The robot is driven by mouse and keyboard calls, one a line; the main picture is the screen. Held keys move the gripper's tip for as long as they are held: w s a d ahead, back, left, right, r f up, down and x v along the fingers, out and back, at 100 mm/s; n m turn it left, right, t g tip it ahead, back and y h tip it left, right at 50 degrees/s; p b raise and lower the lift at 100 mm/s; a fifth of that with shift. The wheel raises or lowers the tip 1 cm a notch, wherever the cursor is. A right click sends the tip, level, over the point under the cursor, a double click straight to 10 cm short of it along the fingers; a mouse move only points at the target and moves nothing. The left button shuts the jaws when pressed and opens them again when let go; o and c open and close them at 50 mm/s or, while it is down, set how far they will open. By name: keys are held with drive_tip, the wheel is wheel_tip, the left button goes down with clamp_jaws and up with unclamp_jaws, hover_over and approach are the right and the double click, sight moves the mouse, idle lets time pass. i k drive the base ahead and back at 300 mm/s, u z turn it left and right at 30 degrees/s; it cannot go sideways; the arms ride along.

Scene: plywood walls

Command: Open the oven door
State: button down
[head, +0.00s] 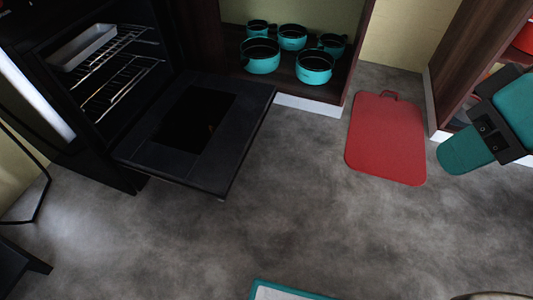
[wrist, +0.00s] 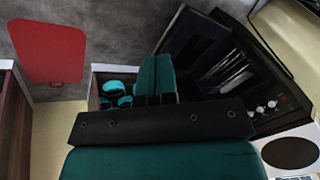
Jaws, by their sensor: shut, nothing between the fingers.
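The black oven stands at the upper left of the head view, with its door (head: 240,135) swung down and lying about level above the floor. Inside the oven cavity are wire racks (head: 118,85) and a grey metal tray (head: 84,46). In the wrist view the oven is at the right, and its lowered door (wrist: 196,38) shows partly behind my gripper. My gripper (head: 460,155), teal and black, is at the right of the head view, well apart from the door. Its teal fingers (wrist: 156,75) are together and empty in the wrist view.
A red cutting board (head: 386,140) lies on the grey floor right of centre. Several teal pots (head: 261,58) stand in an open wooden cabinet (head: 360,45). A teal-edged object (head: 285,290) is at the bottom edge. The middle floor is clear.

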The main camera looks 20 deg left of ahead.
sight(198, 135)
drive_tip(key=z, duration=0.85)
drive_tip(key=i, duration=0.35)
drive_tip(key=u, duration=0.85)
